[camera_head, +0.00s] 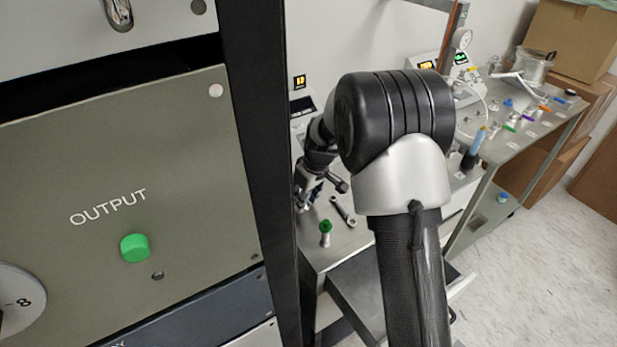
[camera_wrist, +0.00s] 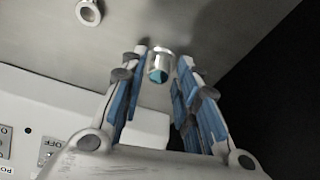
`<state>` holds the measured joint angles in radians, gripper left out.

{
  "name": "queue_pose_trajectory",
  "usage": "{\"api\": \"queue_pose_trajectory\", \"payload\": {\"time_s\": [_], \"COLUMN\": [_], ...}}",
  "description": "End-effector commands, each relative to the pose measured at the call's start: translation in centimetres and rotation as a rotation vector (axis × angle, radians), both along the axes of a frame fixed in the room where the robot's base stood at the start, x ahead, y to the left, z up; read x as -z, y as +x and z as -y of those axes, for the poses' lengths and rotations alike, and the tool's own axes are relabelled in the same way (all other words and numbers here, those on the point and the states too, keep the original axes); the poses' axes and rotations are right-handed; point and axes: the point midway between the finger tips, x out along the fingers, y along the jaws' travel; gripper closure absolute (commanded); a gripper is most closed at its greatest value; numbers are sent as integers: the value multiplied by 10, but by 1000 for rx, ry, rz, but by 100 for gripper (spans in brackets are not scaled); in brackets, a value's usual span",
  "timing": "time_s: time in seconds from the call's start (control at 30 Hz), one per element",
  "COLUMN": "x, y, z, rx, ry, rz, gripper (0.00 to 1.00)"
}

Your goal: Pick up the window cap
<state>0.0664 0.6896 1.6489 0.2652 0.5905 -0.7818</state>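In the wrist view, a small silvery cylinder (camera_wrist: 159,60) with a teal face, which looks like the window cap, stands out against a grey surface. My gripper (camera_wrist: 162,54) is open, with its blue-padded fingertips on either side of the cylinder. A gap shows on each side, and nothing is held. In the head view, my gripper (camera_head: 306,196) is low over the bench, partly hidden by the dark rack post and my arm. The cap cannot be made out there.
In the wrist view, a metal ring-shaped part (camera_wrist: 88,12) is at upper left and a white panel with switches (camera_wrist: 75,140) at lower left. The rack post (camera_head: 262,150) stands close by.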

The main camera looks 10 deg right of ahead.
Motion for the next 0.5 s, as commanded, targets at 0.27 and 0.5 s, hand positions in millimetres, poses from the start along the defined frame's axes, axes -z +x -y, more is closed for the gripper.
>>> {"api": "queue_pose_trajectory", "payload": {"time_s": [0.27, 0.5], "x": [0, 0], "y": [0, 0], "z": [0, 0], "rx": [0, 0], "ry": [0, 0], "rz": [0, 0], "gripper": [92, 100]}}
